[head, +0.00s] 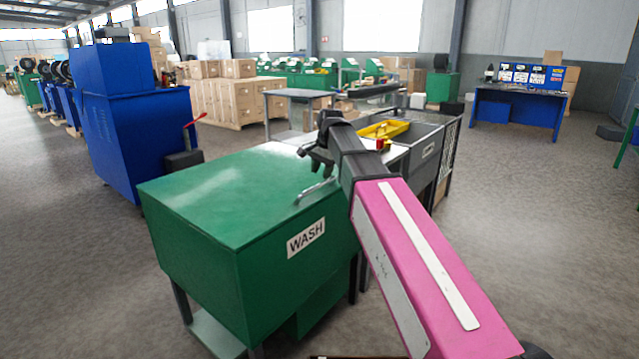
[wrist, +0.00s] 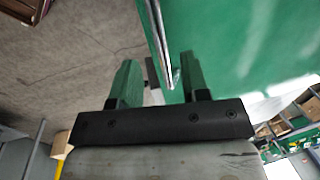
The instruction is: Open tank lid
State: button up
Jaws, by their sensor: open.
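The green wash tank (head: 200,260) bears a WASH label on its front and stands on dark legs. Its flat green lid (head: 230,190) is closed. A silver bar handle (head: 317,190) sits near the lid's right front edge. My gripper (head: 318,163) is just above and behind the handle in the head view. In the wrist view my gripper (wrist: 158,78) is open, and the handle (wrist: 157,40) runs in line with the gap between its fingers. I cannot tell how deep the bar lies between them. The lid (wrist: 240,45) fills the upper right there.
A grey bench with a dark bin (head: 428,150) and a yellow tray (head: 384,130) stands right behind the tank. A blue machine (head: 130,130) with a red lever is at left. Open floor (head: 70,270) lies at left and right.

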aim_at(319, 185)
jog(key=shift+w+a+f, duration=0.1)
jog(key=shift+a+f, duration=0.05)
jog(key=shift+f, duration=0.65)
jog(key=shift+w+a+f, duration=0.1)
jog(key=shift+f, duration=0.7)
jog(key=shift+w+a+f, duration=0.1)
jog(key=shift+a+f, duration=0.05)
jog(key=shift+f, duration=0.65)
grip_shut()
